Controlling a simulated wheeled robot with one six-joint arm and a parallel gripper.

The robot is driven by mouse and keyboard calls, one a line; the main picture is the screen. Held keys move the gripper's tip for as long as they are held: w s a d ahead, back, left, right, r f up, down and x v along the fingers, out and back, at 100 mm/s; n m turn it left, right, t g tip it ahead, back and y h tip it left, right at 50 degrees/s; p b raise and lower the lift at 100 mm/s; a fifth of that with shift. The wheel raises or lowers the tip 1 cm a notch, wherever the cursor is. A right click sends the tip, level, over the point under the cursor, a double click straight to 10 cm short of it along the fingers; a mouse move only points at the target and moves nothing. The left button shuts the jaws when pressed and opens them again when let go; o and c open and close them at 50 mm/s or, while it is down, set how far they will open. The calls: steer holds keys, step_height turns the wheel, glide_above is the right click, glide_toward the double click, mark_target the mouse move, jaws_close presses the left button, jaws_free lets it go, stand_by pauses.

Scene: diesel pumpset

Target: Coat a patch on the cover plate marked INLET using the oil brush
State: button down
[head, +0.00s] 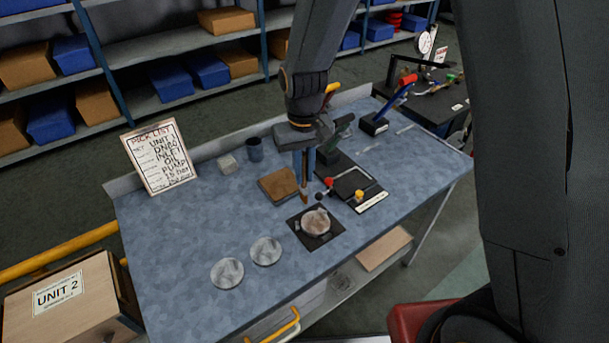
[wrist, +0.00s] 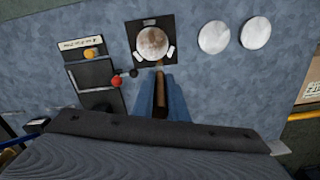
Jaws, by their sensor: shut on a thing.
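My gripper (head: 305,178) points down over the bench, its two blue fingers shut on the oil brush (head: 305,196). In the wrist view the brush (wrist: 160,85) shows between the fingers (wrist: 161,98), its tip at the near edge of a round plate (wrist: 152,42). I cannot tell whether the tip touches. No INLET marking is readable on any plate.
A brown block (head: 278,184) lies left of my gripper. A dark tray (head: 373,200) with red and yellow knobs is close on the right. A dark cup (head: 254,149) and a pick list board (head: 159,157) stand behind. The bench's front left is clear.

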steer(key=shift+r, duration=0.65)
steer(key=shift+d, duration=0.1)
stand_by(0.3)
